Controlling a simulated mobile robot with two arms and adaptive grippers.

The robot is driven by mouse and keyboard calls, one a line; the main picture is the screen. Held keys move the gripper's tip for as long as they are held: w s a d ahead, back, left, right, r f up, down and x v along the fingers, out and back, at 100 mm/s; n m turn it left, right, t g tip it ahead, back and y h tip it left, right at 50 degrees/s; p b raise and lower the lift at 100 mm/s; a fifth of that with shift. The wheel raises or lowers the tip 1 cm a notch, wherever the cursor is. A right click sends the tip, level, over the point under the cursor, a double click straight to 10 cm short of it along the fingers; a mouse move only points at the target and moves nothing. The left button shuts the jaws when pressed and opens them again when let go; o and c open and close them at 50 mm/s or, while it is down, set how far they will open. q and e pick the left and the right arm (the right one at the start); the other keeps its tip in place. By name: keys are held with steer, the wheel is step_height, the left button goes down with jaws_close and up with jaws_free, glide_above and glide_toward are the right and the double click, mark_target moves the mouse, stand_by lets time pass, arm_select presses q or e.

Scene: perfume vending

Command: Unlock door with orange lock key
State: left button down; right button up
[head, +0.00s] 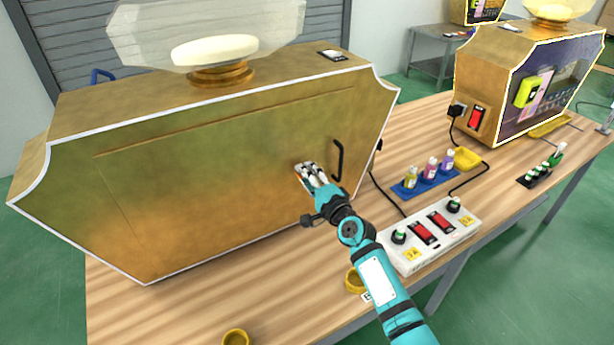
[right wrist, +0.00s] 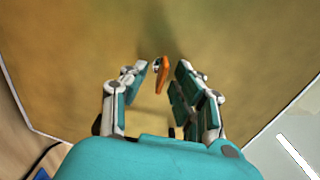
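The large golden machine (head: 230,150) stands on the wooden table with its broad door panel facing me. A black handle (head: 338,160) is on the panel's right side. My right gripper (head: 309,176) is close to the panel, just left of the handle. In the right wrist view, an orange key (right wrist: 164,76) sticks out from the golden surface. In the head view my gripper hides the key. My left gripper is not in view.
A white power strip (head: 410,258) with red switches lies right of my right arm. A blue tray (head: 403,190) of small bottles stands behind it. Yellow rings (head: 235,338) lie near the table's front edge. A second golden machine (head: 478,70) stands at the right.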

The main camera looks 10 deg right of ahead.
steer(key=v, duration=1.2)
stand_by(0.3)
